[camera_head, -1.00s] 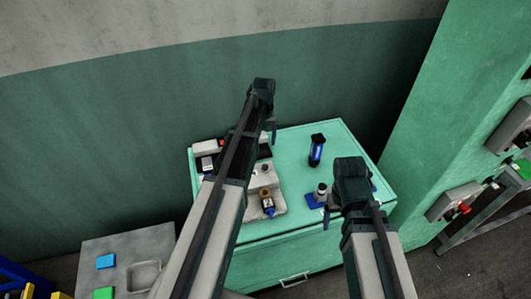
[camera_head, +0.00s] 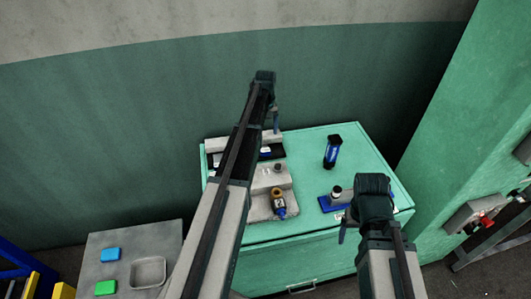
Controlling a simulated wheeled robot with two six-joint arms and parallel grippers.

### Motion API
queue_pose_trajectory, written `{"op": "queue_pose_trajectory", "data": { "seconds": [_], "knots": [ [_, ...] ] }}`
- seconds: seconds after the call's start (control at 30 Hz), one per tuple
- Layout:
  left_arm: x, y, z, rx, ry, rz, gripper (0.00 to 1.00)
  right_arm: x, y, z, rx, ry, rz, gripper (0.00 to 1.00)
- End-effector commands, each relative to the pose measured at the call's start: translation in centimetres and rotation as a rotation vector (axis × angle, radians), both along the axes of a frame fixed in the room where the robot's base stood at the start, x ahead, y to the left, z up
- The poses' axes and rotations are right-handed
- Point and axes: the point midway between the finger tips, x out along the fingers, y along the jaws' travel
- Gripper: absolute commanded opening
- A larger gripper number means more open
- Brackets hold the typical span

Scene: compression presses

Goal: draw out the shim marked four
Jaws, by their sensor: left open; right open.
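No shim marked four can be made out; any marking is too small to read. A dark holder with small white labels (camera_head: 214,160) lies at the back left of the green cabinet top (camera_head: 310,165), partly hidden by my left arm. I cannot tell whether shims sit in it. My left gripper (camera_head: 275,122) is above the cabinet's back edge, its finger pointing down, open and apparently empty. My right gripper (camera_head: 347,228) is low over the cabinet's front right, beside a blue-based fitting (camera_head: 330,203); it is open and holds nothing visible.
A grey block (camera_head: 262,210) carries a brass and blue fitting (camera_head: 278,203). A grey side table (camera_head: 105,240) has a blue block, a green block and a recess. A green machine (camera_head: 470,130) rises at right.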

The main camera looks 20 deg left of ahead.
Motion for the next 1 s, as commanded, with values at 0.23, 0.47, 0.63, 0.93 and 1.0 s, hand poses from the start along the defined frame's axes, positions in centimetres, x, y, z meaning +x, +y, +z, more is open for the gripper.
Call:
{"op": "queue_pose_trajectory", "data": {
  "seconds": [0.23, 0.47, 0.63, 0.93, 1.0],
  "knots": [
    [0.0, 0.0, -4.3, 0.000, 0.000, -0.001, 0.85, 0.0, 0.0, -4.3, 0.000, 0.000, -0.001, 0.80],
    [0.0, 0.0, -7.6, 0.000, 0.000, -0.001, 0.85, 0.0, 0.0, -7.6, 0.000, 0.000, -0.001, 0.80],
    [0.0, 0.0, -9.6, 0.000, 0.000, -0.001, 0.85, 0.0, 0.0, -9.6, 0.000, 0.000, -0.001, 0.80],
    [0.0, 0.0, -10.2, 0.000, 0.000, -0.001, 0.85, 0.0, 0.0, -10.2, 0.000, 0.000, -0.001, 0.80],
    [0.0, 0.0, -10.2, 0.000, 0.000, 0.000, 0.85, 0.0, 0.0, -10.2, 0.000, 0.000, -0.001, 0.80]
  ]
}}
